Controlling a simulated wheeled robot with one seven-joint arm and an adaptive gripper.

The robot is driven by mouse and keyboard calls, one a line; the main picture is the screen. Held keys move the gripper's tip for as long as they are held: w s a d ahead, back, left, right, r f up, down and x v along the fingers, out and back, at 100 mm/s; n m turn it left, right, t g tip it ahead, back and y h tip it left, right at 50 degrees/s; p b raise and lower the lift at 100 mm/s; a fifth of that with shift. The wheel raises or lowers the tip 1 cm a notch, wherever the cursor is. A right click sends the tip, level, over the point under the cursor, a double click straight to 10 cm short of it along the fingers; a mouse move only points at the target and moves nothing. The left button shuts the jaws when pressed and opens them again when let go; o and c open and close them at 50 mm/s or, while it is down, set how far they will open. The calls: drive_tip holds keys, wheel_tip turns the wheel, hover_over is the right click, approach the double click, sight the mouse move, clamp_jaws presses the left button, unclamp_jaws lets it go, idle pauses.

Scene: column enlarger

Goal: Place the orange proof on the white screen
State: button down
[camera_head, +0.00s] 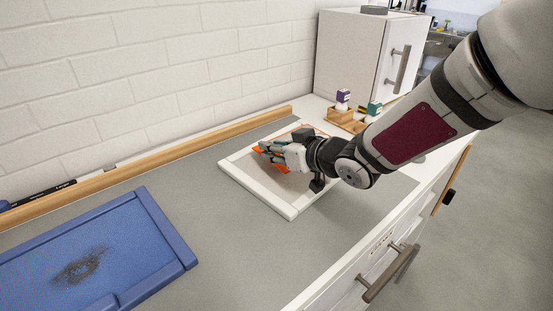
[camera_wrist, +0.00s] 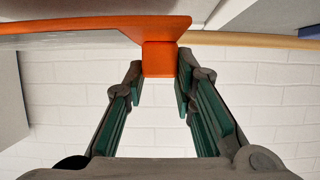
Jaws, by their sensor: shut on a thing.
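The orange proof (camera_head: 282,174) shows in the head view as orange patches beside and under my gripper (camera_head: 268,151), which covers much of it. In the wrist view, its orange edge and small block-like tab (camera_wrist: 159,59) are at the top, with the tab between the fingertips of my gripper (camera_wrist: 160,70). The gripper is shut on that tab. The white screen (camera_head: 256,194) is a pale-rimmed square board on the grey counter. The proof and gripper are over it in the head view. I cannot tell whether the proof touches the screen.
A blue tray (camera_head: 150,252) with a dark smudge lies at the front left. A wooden rail (camera_head: 170,150) runs along the wall. Small bottles with purple (camera_head: 343,96) and green (camera_head: 374,108) tops stand near a white cabinet (camera_head: 352,55). Bare grey counter (camera_head: 215,225) separates tray and screen.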

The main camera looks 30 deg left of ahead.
drive_tip(key=shift+w+f, duration=0.1)
drive_tip(key=shift+f, duration=1.65)
drive_tip(key=shift+f+b, duration=0.1)
drive_tip(key=shift+b, duration=0.25)
drive_tip(key=c, duration=1.3)
unclamp_jaws()
drive_tip(key=shift+f, duration=0.1)
drive_tip(key=shift+r, duration=0.25)
drive_tip(key=p+v, duration=0.1)
drive_tip(key=v, duration=1.1)
drive_tip(key=shift+p, duration=0.3)
